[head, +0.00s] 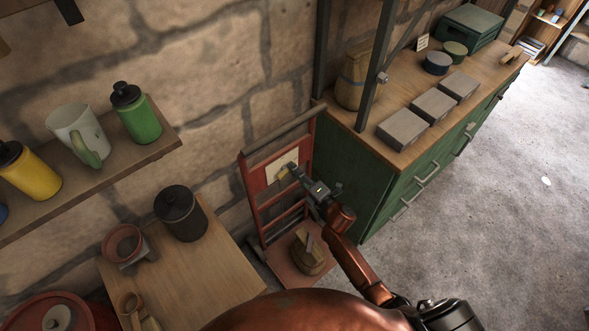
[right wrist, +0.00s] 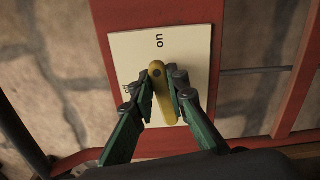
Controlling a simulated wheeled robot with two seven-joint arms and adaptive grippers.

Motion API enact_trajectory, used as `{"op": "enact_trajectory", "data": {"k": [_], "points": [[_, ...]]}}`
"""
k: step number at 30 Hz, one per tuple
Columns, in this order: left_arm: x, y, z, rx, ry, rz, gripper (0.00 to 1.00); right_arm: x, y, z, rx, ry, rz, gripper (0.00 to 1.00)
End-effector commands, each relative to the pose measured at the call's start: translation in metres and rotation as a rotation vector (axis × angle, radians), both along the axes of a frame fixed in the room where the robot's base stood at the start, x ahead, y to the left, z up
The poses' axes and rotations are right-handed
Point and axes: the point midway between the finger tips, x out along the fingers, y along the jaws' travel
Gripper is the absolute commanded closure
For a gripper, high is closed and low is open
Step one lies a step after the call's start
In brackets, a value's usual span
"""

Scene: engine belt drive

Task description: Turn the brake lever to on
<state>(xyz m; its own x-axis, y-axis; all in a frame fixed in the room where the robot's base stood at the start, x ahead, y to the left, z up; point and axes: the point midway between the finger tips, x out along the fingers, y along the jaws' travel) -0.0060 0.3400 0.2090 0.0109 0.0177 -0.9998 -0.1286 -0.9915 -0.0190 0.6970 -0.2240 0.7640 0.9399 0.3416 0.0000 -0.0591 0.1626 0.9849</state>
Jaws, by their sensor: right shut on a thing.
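The brake lever (right wrist: 162,98) is a short yellow bar with a dark round spot near its upper end in the right wrist view. It sits on a cream plate (right wrist: 200,50) marked "on" at the top, with another, partly hidden mark at the left. The lever's long part runs down the picture, away from the "on" mark. The plate (head: 272,168) is fixed to a red upright frame (head: 251,183) by the wall. My right gripper (right wrist: 160,88) has its fingers on both sides of the lever, shut on it; in the head view the gripper (head: 296,173) is at the plate. My left gripper is out of view.
A green cabinet (head: 345,185) with a wooden top stands close to the right of the frame. A wooden table (head: 215,262) with a dark jar (head: 181,213) is at the left, below a wall shelf (head: 110,165). A brown sack (head: 308,256) rests on the frame's base.

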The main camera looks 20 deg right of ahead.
Motion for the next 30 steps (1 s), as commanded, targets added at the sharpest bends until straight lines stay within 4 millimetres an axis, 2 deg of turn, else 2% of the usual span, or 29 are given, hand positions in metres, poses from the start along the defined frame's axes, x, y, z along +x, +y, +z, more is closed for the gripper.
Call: {"op": "enact_trajectory", "data": {"k": [12,28,29,30], "points": [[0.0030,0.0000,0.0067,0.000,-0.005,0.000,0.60,0.0000,-0.0009,-0.0046,0.160,0.060,-0.001,1.00],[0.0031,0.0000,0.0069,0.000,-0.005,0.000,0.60,0.0000,-0.0008,-0.0056,0.180,0.067,-0.002,1.00],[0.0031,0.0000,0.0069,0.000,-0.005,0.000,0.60,0.0000,-0.0008,-0.0056,0.180,0.067,-0.002,0.84],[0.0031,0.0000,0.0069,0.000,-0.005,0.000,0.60,0.0000,-0.0008,-0.0056,0.180,0.067,-0.002,0.81]]}}
